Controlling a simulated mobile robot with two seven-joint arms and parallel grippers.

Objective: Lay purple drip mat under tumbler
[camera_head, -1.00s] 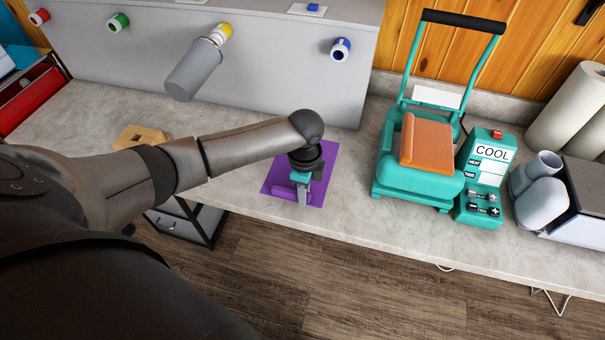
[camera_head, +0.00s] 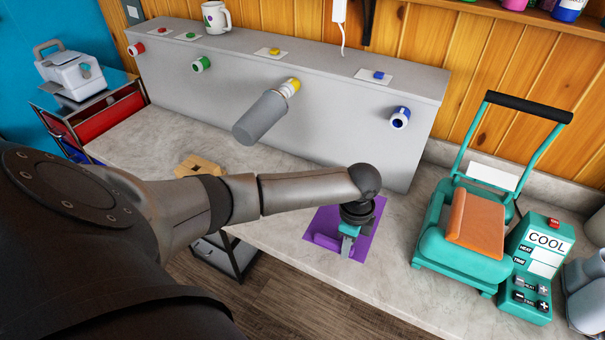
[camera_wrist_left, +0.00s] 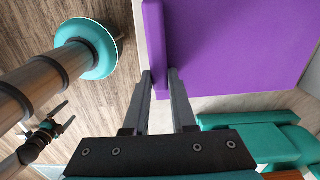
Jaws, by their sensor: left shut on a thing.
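The purple drip mat (camera_head: 376,222) lies on the pale counter in front of the grey box, with a raised ridge on its near side. My left gripper (camera_head: 347,246) points down over the mat's near part. In the left wrist view the gripper (camera_wrist_left: 161,76) is shut on the ridge of the mat (camera_wrist_left: 235,45). The tumbler (camera_head: 262,118) looks like the grey cylinder on the yellow chuck, sticking out from the box above the counter. It is up and to the left of the mat, which is not under it.
The grey box (camera_head: 330,105) carries red, green and blue chucks and a white mug (camera_head: 216,17). A teal heat press (camera_head: 465,240) stands to the right of the mat. A tan wooden block (camera_head: 199,167) lies on the left. Counter below the tumbler is partly hidden by my arm.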

